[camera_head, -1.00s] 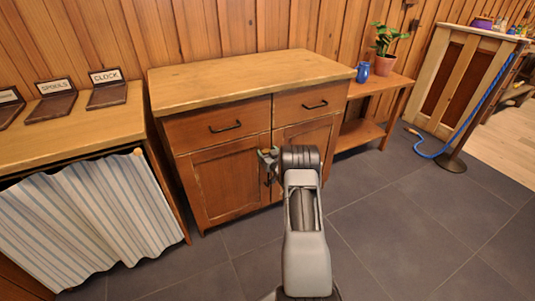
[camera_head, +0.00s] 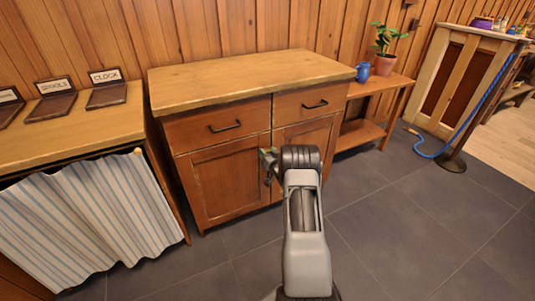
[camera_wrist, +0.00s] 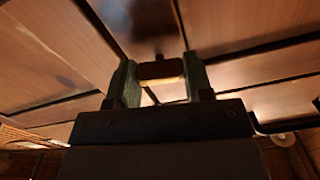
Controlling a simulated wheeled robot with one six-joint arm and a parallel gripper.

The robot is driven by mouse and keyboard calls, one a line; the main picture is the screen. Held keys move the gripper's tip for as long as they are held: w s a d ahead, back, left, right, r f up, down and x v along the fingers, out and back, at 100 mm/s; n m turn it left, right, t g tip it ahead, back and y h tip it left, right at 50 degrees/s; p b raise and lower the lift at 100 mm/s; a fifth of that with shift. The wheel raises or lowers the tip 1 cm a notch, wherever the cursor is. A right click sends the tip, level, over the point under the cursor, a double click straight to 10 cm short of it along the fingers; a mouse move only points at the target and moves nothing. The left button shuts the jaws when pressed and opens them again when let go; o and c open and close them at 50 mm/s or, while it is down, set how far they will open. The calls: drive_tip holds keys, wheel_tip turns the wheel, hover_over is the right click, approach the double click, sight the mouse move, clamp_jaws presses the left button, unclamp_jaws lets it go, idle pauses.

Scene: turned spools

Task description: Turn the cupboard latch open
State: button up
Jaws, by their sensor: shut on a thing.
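The wooden cupboard (camera_head: 222,185) stands against the plank wall, with two drawers above two doors. Both doors look closed. My gripper (camera_head: 267,158) is at the upper part of the seam between the doors, partly hidden behind my wrist. In the wrist view, my gripper's two green fingers (camera_wrist: 161,84) stand on either side of a small wooden latch (camera_wrist: 161,69) and are shut on it. The latch lies across the gap between the fingers. In the head view the latch is hidden by my gripper and arm.
A black handle (camera_head: 225,127) sits on the left drawer and another (camera_head: 315,105) on the right one. A striped curtain (camera_head: 95,215) hangs under the left counter. A low shelf (camera_head: 362,132) with a potted plant (camera_head: 385,48) is at right.

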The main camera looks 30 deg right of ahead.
drive_tip(key=m, duration=0.4)
drive_tip(key=shift+m, duration=0.3)
drive_tip(key=m, duration=0.3)
drive_tip(key=shift+m, duration=0.3)
drive_tip(key=m, duration=0.4)
drive_tip(key=shift+p, duration=0.35)
drive_tip(key=shift+d+m, duration=0.1)
drive_tip(key=shift+m, duration=1.9)
drive_tip(key=o, duration=0.9)
drive_tip(key=s+p, duration=0.1)
drive_tip(key=s, duration=0.3)
drive_tip(key=s+a+p, duration=0.1)
drive_tip(key=s, duration=0.4)
drive_tip(key=s+a+p, duration=0.1)
drive_tip(key=s+p, duration=0.1)
drive_tip(key=s, duration=0.2)
drive_tip(key=shift+s, duration=0.35)
